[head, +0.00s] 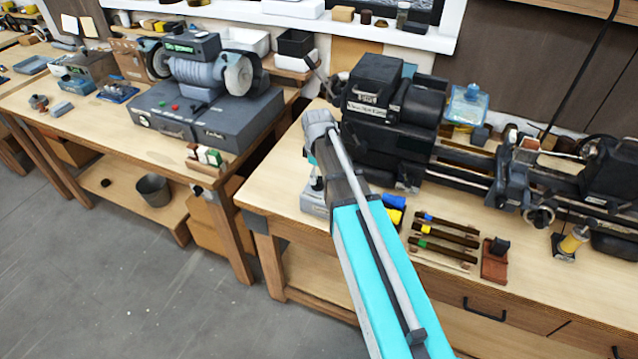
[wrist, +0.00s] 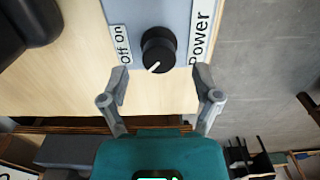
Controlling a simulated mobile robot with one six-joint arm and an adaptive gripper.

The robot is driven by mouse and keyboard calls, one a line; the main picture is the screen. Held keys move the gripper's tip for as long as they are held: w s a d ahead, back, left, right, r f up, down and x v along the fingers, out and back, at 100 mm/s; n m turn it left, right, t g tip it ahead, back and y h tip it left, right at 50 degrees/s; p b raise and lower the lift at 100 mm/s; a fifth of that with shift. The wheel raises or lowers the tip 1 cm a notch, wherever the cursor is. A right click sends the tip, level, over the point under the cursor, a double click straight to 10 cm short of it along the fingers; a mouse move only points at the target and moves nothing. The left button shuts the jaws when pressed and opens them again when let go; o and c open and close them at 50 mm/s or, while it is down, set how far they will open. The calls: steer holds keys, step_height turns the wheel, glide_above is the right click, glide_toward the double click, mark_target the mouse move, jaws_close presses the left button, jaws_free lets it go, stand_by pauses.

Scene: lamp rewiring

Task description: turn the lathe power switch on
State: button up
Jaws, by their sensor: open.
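The lathe power switch is a round black knob (wrist: 158,50) with a white pointer line, on a pale blue-grey panel (wrist: 178,12) in the wrist view. Its pointer aims to the lower left in that view. An "Off On" label (wrist: 120,44) is left of the knob and a "Power" label (wrist: 200,35) is right of it. My gripper (wrist: 160,78) is open, its two fingers apart just below the knob in the picture, with nothing between them. In the head view the grey switch box (head: 314,201) is partly hidden by my arm. The dark lathe (head: 385,110) stands behind it.
A bench grinder (head: 200,75) stands on the left bench. Dark tools with coloured bands (head: 445,233) and a red-brown holder (head: 494,262) lie on the lathe bench. A yellow cylinder (head: 573,240) stands further right. A gap with open floor separates the two benches.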

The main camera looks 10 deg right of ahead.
steer(key=shift+f+b, duration=0.8)
steer(key=shift+f, duration=0.35)
